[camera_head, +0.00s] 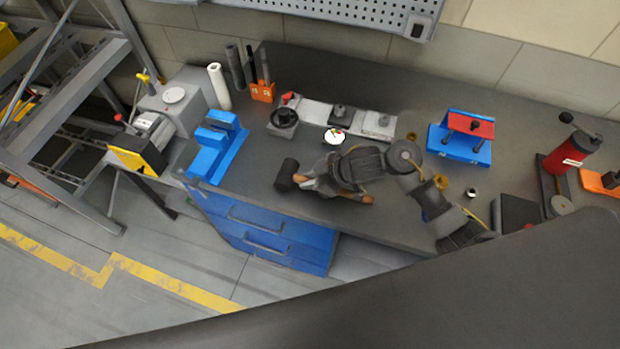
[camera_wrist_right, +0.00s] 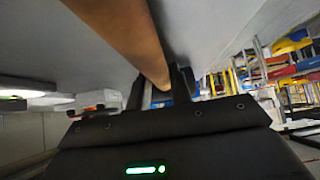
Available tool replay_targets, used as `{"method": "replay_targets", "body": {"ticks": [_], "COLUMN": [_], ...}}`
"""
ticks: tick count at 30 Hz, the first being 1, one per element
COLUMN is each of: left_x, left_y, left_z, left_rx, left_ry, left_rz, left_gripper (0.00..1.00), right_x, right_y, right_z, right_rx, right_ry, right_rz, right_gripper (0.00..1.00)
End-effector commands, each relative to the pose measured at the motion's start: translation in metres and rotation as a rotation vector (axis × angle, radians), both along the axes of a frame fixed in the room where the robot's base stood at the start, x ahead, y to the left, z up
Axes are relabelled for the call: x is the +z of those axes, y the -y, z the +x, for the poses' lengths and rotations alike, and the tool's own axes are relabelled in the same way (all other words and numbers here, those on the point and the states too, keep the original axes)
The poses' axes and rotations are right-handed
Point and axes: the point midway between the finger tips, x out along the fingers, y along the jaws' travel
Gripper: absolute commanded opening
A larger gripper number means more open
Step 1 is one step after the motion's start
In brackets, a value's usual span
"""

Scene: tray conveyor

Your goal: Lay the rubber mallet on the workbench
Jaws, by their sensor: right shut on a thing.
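The rubber mallet has a black head (camera_head: 287,175) and a wooden handle (camera_head: 367,199). In the head view it is over the front part of the grey workbench (camera_head: 258,190), left of the middle. My right gripper (camera_head: 318,184) is shut on the mallet; the arm hides part of the handle. In the right wrist view the brown handle (camera_wrist_right: 125,35) runs up from between the fingers. I cannot tell whether the mallet touches the bench top. My left gripper is not in view.
A blue fixture (camera_head: 215,150) stands left of the mallet. A small lathe-like machine (camera_head: 330,117) and a white round item (camera_head: 334,136) are behind it. A blue and red stand (camera_head: 462,138) is at the right. Blue drawers (camera_head: 268,233) are below the bench's front edge.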

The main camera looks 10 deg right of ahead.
Motion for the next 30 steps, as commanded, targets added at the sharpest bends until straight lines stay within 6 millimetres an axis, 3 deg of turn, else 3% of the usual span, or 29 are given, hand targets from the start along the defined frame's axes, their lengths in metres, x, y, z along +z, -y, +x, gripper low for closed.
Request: {"method": "replay_targets", "body": {"ticks": [1, 2, 7, 19, 30], "left_x": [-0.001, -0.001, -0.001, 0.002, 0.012], "left_y": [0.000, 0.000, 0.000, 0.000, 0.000], "left_z": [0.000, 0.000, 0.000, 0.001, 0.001], "left_rx": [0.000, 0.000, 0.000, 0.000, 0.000], "left_ry": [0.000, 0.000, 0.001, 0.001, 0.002], "left_rz": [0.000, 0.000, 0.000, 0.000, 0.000], "left_gripper": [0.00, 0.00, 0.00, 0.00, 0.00], "right_x": [-0.002, -0.003, -0.002, 0.008, 0.061], "right_y": [0.000, 0.000, 0.000, 0.005, 0.050], "right_z": [0.000, 0.000, 0.000, -0.002, -0.030], "right_rx": [0.000, 0.001, 0.000, -0.001, 0.001], "right_ry": [0.001, -0.001, -0.001, 0.003, 0.004], "right_rz": [0.001, 0.000, -0.001, -0.001, -0.003], "right_gripper": [0.00, 0.23, 0.43, 0.43, 0.43]}}
